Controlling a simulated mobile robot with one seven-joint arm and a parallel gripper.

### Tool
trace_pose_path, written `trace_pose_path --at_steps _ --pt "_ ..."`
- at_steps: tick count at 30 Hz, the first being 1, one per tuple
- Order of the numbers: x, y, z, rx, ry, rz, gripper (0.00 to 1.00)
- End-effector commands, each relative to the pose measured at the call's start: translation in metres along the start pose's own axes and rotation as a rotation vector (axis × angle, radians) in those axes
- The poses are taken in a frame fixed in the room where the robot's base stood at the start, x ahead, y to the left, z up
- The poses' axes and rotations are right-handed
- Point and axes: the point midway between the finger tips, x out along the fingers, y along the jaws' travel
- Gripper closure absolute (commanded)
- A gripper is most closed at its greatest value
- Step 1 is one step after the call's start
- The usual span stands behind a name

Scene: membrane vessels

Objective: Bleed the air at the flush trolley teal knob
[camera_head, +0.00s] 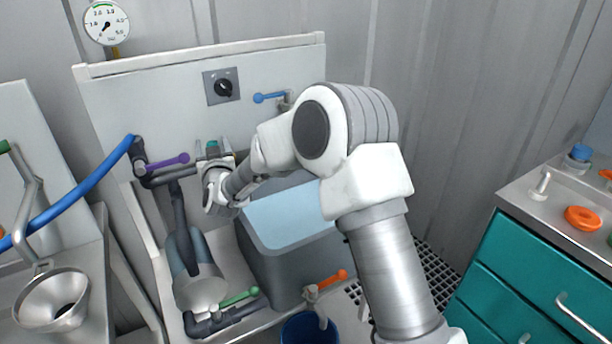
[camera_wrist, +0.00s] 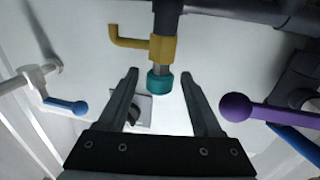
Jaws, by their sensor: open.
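The teal knob (camera_wrist: 159,81) is a small ribbed cap on the end of a dark stem, just below a brass fitting (camera_wrist: 162,47) with a bent side spout in the wrist view. In the head view the teal knob (camera_head: 212,147) shows partly behind my wrist. My gripper (camera_wrist: 158,75) is open, with one finger to each side of the knob's line. The knob appears between or just beyond the fingertips; I cannot tell if either finger touches it. In the head view my gripper (camera_head: 213,158) is mostly hidden by my own wrist.
A purple lever (camera_head: 168,162) lies close to the gripper on one side, a blue lever (camera_head: 269,97) on the other. A black dial (camera_head: 224,88) is on the panel. A grey tank (camera_head: 290,245), green lever (camera_head: 239,297), orange lever (camera_head: 332,279) and blue bucket (camera_head: 309,329) are below.

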Motion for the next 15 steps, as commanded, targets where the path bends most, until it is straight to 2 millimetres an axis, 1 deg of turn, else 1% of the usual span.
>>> trace_pose_path --at_steps 2,15 --pt "0.0004 0.003 -0.0001 0.0 -0.002 -0.038 0.33" --pt "0.0004 0.0025 -0.002 0.001 -0.002 -0.254 0.33"
